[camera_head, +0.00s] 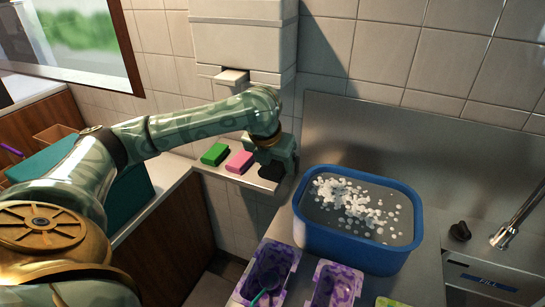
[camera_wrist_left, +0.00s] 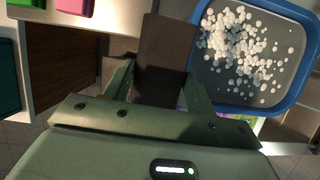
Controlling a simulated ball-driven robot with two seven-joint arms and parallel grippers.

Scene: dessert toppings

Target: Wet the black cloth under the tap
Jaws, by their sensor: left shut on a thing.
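My left gripper (camera_head: 276,168) is at the right end of the small ledge, beside the blue tub. It is shut on the black cloth (camera_wrist_left: 166,48), a dark, flat-sided piece that shows between the fingers in the left wrist view. In the head view the gripper mostly hides the cloth, and a dark patch shows below the fingers. The metal tap (camera_head: 517,219) is at the far right, well apart from the gripper. Its base and a black knob (camera_head: 460,231) are by the steel wall. My right gripper is out of view.
A green block (camera_head: 215,153) and a pink block (camera_head: 240,161) lie left of the gripper. The blue tub (camera_head: 352,249), holding water with white bits, stands between gripper and tap. Purple-patterned containers (camera_head: 270,264) stand in front. A panel marked FILL (camera_head: 490,281) is below the tap.

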